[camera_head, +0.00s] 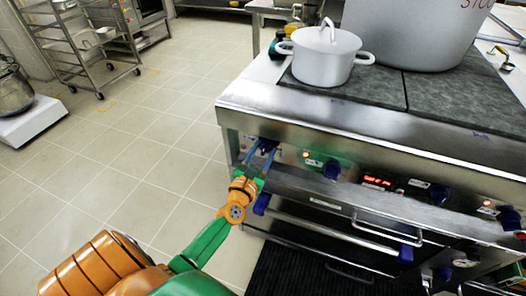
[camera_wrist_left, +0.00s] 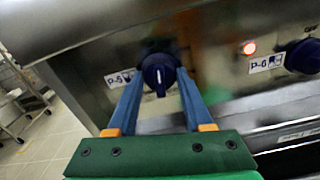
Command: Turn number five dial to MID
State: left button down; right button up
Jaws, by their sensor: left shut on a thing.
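The number five dial (camera_wrist_left: 158,68) is a dark blue round knob on the steel stove front, with a label reading P-5 (camera_wrist_left: 119,78) to its left. A white pointer line on it points nearly straight down in the left wrist view. My left gripper (camera_head: 262,152) is shut on this dial, with one blue finger on each side. In the head view the dial (camera_head: 269,144) shows only in part behind the fingers. I cannot read a MID mark. My right gripper is not in view.
Other blue dials sit to the right, including P-6 (camera_wrist_left: 302,57) with a lit red lamp (camera_wrist_left: 249,48). A white lidded pot (camera_head: 322,68) and a large stockpot (camera_head: 412,32) stand on the stovetop. An oven handle (camera_head: 387,232) runs below.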

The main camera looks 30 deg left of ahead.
pick_arm(q)
jog(key=m, duration=0.4)
jog(key=m+p, duration=0.1)
jog(key=m, duration=0.4)
jog(key=m+p, duration=0.1)
jog(key=m, duration=0.3)
jog(key=shift+m, duration=0.3)
jog(key=m+p, duration=0.1)
jog(key=m, duration=0.4)
jog(key=m+p, duration=0.1)
jog(key=m, duration=0.5)
jog(key=shift+m, duration=0.4)
jog(key=m+p, duration=0.1)
jog(key=m, duration=0.3)
jog(key=shift+m, duration=0.7)
jog(key=shift+c, duration=1.5)
grip_release()
